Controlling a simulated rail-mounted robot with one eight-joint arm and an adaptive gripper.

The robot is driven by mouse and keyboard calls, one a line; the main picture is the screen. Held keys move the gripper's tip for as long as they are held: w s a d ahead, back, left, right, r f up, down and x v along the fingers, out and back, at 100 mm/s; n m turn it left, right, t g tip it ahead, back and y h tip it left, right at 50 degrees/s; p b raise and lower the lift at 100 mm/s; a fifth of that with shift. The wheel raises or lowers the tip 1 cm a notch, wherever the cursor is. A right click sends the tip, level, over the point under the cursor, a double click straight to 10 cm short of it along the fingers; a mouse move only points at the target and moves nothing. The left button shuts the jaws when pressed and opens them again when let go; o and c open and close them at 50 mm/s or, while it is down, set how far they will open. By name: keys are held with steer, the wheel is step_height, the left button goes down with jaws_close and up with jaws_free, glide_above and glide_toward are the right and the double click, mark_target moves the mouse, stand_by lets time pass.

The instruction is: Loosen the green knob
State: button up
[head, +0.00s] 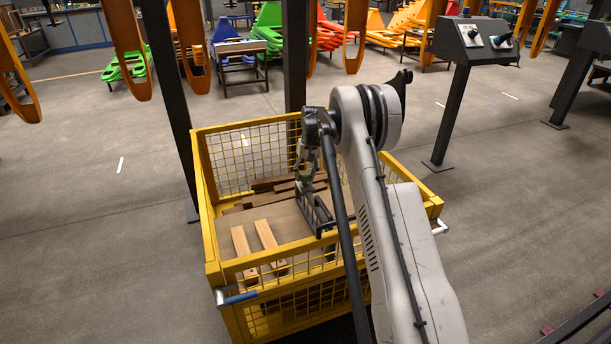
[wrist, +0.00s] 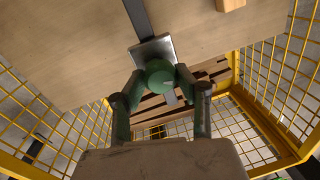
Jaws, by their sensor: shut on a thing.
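The green knob (wrist: 159,73) is in the upper middle of the wrist view, against a grey metal plate (wrist: 145,50) on a dark bar (wrist: 138,17). My gripper (wrist: 160,80) is shut on the knob, with one finger on each side of it. In the head view my gripper (head: 305,172) reaches down inside the yellow crate, above a dark metal clamp-like frame (head: 317,212). The knob is small and mostly hidden by the fingers in the head view. I cannot tell how far it is turned.
The yellow mesh crate (head: 212,235) surrounds my gripper on its sides. A wooden board (wrist: 70,55) and loose wood pieces (head: 242,250) lie in it. A dark post (head: 294,60) stands just behind the crate. A control stand (head: 452,115) is to the right; floor between is clear.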

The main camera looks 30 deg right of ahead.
steer(key=n, duration=0.4)
steer(key=shift+a+n+g, duration=0.1)
steer(key=shift+n+g, duration=0.2)
steer(key=shift+n, duration=0.1)
stand_by(0.5)
steer(key=o, duration=1.2)
steer(key=shift+c, duration=0.2)
step_height(320, 180, up, 12)
steer(key=d, duration=0.1)
steer(key=shift+w+d, duration=0.15)
steer(key=shift+d, duration=0.05)
steer(key=shift+f, duration=0.1)
